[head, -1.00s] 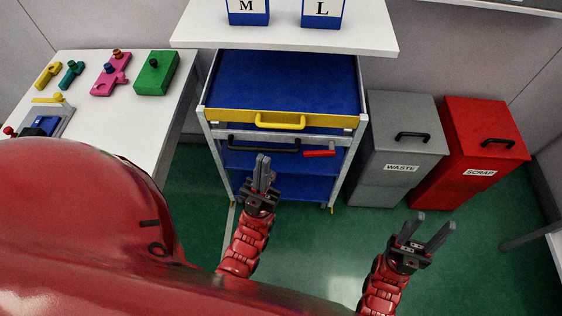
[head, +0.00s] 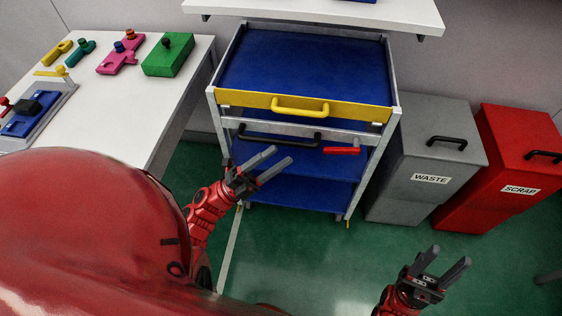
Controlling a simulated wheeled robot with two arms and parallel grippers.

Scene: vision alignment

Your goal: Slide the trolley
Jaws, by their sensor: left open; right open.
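The trolley (head: 222,127) stands in the middle of the head view, with blue shelves, a grey frame and a yellow front panel. A yellow handle (head: 300,106) sits on that panel. Below it are a black bar handle (head: 279,136) and a red lever (head: 342,150). My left gripper (head: 277,157) is open and empty, in front of the trolley's lower left part, just below the black handle in the picture. I cannot tell whether it touches the trolley. My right gripper (head: 446,262) is open and empty over the floor, to the lower right of the trolley.
A grey WASTE bin (head: 428,150) and a red SCRAP bin (head: 512,150) stand right of the trolley. A white table (head: 122,112) with coloured parts is on the left. A white shelf (head: 330,10) is behind. Green floor (head: 310,250) is free in front.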

